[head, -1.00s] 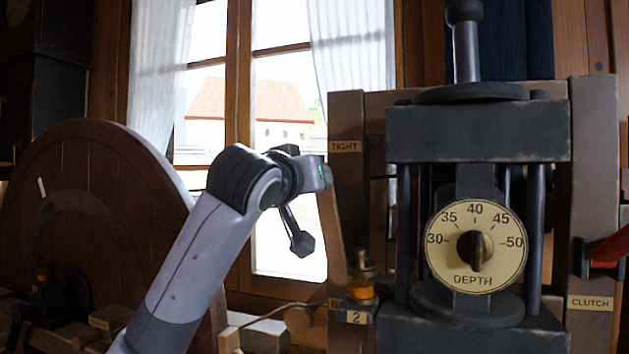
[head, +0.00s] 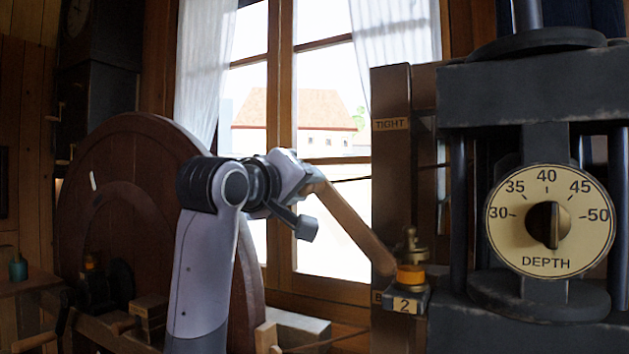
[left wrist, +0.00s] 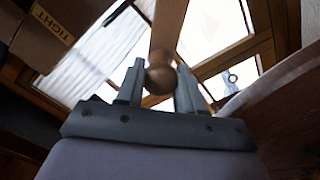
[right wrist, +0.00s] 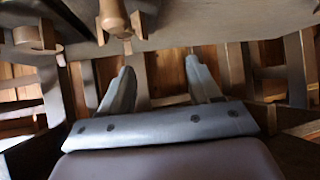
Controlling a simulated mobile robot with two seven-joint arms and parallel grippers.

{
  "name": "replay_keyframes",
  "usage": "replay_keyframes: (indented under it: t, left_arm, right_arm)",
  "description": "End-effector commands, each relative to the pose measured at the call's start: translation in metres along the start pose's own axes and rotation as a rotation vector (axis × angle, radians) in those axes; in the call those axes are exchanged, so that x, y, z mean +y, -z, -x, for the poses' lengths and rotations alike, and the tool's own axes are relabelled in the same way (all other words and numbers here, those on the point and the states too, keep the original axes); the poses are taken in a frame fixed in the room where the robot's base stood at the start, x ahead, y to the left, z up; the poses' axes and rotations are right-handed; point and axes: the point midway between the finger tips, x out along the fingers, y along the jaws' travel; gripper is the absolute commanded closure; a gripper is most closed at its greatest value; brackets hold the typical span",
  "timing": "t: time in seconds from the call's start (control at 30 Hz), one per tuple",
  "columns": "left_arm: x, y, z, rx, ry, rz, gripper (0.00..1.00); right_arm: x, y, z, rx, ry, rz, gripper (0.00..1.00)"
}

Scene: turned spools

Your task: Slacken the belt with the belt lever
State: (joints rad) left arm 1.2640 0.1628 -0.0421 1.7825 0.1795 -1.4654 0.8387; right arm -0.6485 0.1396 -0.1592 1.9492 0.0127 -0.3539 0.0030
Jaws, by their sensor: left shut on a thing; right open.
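The wooden belt lever (head: 352,222) leans up and to the left from its low pivot beside the dark post, tilted well away from the TIGHT label (head: 390,124). My left gripper (head: 314,180) is shut on the lever's upper end. In the left wrist view, the lever's round knob (left wrist: 160,77) sits between the fingers, and the TIGHT label (left wrist: 51,23) is at the upper left. A second label low on the post is mostly hidden behind the brass fitting. My right gripper (right wrist: 158,78) is open and empty, seen only in the right wrist view.
A brass fitting with an orange band (head: 411,273) stands by the lever's foot, above a plate marked 2 (head: 405,305). The DEPTH dial (head: 549,221) is at right. A large wooden wheel (head: 135,150) stands behind my left arm. A turned wooden piece (right wrist: 113,17) is above my right gripper.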

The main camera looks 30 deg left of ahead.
Motion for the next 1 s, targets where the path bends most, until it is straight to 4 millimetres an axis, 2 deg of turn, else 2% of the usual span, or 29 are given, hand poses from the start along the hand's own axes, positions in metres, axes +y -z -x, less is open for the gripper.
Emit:
replay_keyframes:
  t: [0.13,0.57,0.6,0.63,0.67,1.0]
  left_arm:
    - [-0.0059,0.0044,0.001,0.013,0.002,0.03,1.0]
    - [-0.0075,0.0048,0.0009,0.013,0.003,0.039,1.0]
    - [-0.0075,0.0048,0.0009,0.013,0.003,0.039,0.5]
    - [-0.0075,0.0047,0.0009,0.013,0.003,0.039,0.4]
    - [-0.0074,0.0044,0.0009,0.012,0.003,0.038,0.37]
    - [-0.0066,0.0014,0.0038,0.005,0.001,0.034,0.37]
  right_arm:
    - [-0.0001,-0.0014,-0.0007,-0.001,0.0,0.0,0.37]
    - [-0.0002,-0.0017,-0.0006,-0.001,0.0,0.0,0.37]
    - [-0.0001,-0.0018,-0.0006,-0.001,0.0,0.0,0.37]
    - [-0.0001,-0.0018,-0.0006,-0.001,0.0,0.0,0.37]
    - [-0.0001,-0.0018,-0.0006,-0.001,0.0,0.0,0.37]
    - [-0.0002,-0.0032,-0.0015,-0.001,0.0,0.0,0.37]
